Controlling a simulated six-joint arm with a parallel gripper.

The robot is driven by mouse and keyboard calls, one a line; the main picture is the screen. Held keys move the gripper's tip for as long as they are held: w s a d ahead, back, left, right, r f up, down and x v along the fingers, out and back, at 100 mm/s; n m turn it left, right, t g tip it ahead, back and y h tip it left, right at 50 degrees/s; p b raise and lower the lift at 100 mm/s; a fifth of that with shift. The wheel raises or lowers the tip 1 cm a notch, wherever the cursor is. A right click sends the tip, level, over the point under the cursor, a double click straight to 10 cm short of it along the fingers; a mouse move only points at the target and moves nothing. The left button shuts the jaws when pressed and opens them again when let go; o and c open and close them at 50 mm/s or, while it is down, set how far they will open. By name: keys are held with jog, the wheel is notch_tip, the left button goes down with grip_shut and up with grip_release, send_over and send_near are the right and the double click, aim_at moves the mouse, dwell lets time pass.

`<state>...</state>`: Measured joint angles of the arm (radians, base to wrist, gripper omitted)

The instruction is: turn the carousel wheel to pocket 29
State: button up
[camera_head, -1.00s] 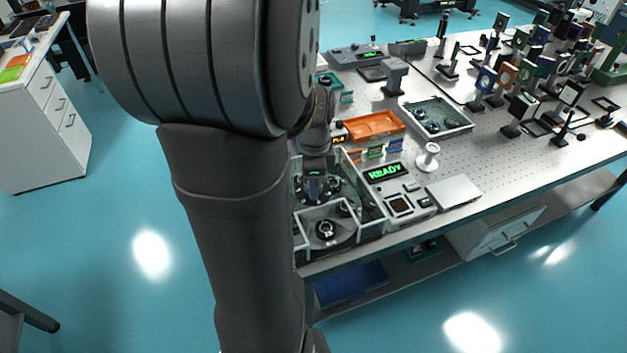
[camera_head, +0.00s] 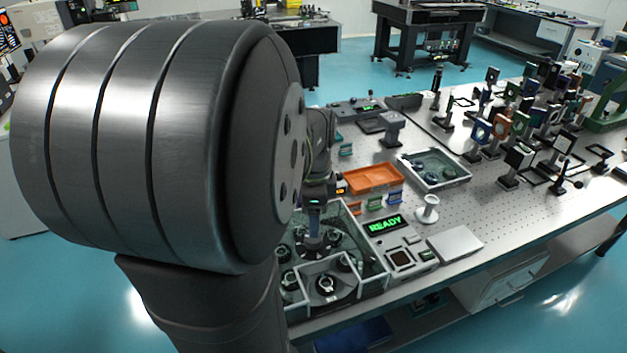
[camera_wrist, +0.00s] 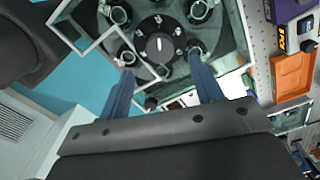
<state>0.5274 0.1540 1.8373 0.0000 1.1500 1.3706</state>
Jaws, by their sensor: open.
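The carousel wheel (camera_wrist: 145,72) is dark and round, with several ringed pockets around a black central knob (camera_wrist: 160,46) that bears a white mark. Pale characters surround the knob, too small to read surely. In the head view the wheel (camera_head: 343,289) sits low inside a glass-walled case (camera_head: 386,272), partly behind my arm. My gripper (camera_wrist: 161,62) is open, its two blue fingers apart, one towards each side of the knob in the wrist view. In the head view my gripper (camera_head: 314,216) points down over the wheel's middle. Contact with the knob cannot be told.
A display (camera_head: 385,222) reading READY stands right of the case. Behind are an orange tray (camera_head: 373,179) and a grey tray (camera_head: 463,177). A white spool-shaped stand (camera_head: 428,208) and a flat silver plate (camera_head: 455,244) lie to the right. Optical mounts crowd the far right.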

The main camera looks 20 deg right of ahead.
notch_tip(320, 180, up, 10)
send_over(313, 250)
jog(key=w, duration=0.2)
jog(key=shift+d+r, duration=0.2)
jog(key=shift+d, duration=0.2)
jog(key=shift+f, duration=0.1)
notch_tip(313, 250, down, 17)
jog(key=shift+f, duration=0.15)
dwell(0.3)
jog(key=shift+s+f, duration=0.1)
jog(key=shift+f, duration=0.1)
jog(key=shift+r+n, duration=0.25)
jog(key=shift+n, duration=0.65)
jog(key=n, duration=0.6)
jog(key=shift+n, duration=0.3)
dwell(1.0)
